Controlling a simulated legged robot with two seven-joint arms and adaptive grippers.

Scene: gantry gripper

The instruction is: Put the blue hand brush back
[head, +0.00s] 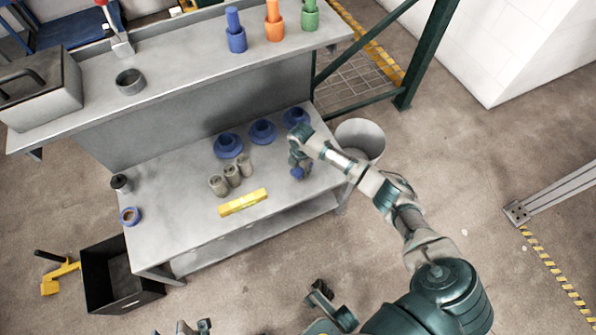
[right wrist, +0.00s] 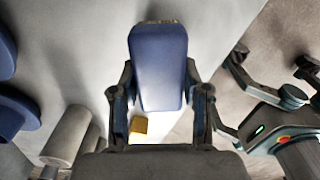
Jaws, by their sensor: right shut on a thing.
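My right gripper (head: 299,151) is over the right end of the lower bench top. It is shut on the blue hand brush (head: 298,173), of which a small blue part shows below the fingers. In the right wrist view the brush (right wrist: 159,68) is a long blue block between the two fingers of the right gripper (right wrist: 160,105). Whether the brush touches the bench I cannot tell. Part of what looks like my left gripper (head: 196,327) shows at the bottom edge of the head view, cut off, so its opening is unclear.
The upper shelf (head: 190,55) rises behind. A pale bin (head: 362,137) stands right of the bench.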

